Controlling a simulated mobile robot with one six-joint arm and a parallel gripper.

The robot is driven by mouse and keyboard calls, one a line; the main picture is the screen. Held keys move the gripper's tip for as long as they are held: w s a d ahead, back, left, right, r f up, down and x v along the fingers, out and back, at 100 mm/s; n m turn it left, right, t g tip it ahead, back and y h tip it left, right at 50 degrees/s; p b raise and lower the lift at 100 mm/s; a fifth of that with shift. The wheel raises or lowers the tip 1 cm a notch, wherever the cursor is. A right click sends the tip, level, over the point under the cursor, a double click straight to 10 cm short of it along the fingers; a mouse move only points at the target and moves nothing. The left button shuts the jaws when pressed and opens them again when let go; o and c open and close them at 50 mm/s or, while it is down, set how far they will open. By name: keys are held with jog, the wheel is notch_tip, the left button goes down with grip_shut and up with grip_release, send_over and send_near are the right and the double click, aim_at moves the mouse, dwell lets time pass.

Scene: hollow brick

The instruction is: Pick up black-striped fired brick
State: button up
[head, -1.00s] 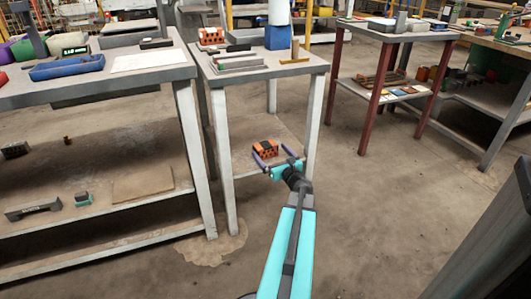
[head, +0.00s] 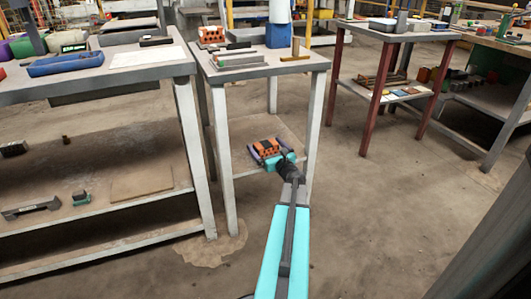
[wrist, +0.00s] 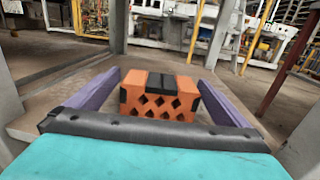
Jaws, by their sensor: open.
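The black-striped fired brick (head: 267,147) is orange with black bands and diamond-shaped holes in its near face. It lies on the lower shelf (head: 240,128) of the small grey table. In the wrist view the brick (wrist: 160,97) sits in the middle, between the two purple fingers. My gripper (head: 268,153) is open at the shelf, with one finger on each side of the brick. In the wrist view my gripper (wrist: 160,100) shows a gap between each finger and the brick.
Table legs (head: 312,125) stand close on both sides of the shelf. The tabletop (head: 262,66) above holds grey slabs and another orange hollow brick (head: 211,34). A larger workbench (head: 100,80) stands at the left. The floor (head: 370,210) to the right is clear.

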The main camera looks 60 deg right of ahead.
aim_at(266, 143)
jog(key=shift+c, duration=0.3)
jog(key=c, duration=1.3)
jog(key=shift+r, duration=0.2)
jog(key=shift+r+p, duration=0.4)
jog(key=shift+r, duration=0.05)
notch_tip(266, 143, up, 3)
jog(key=shift+f+p, duration=0.15)
jog(key=shift+p, duration=0.65)
jog(key=s+a+r+p, duration=0.1)
jog(key=s+a+p, duration=0.7)
jog(key=a+p, duration=0.4)
jog(key=shift+s+a+r, duration=0.15)
jog(key=shift+s+a, duration=0.25)
jog(key=shift+a, duration=0.1)
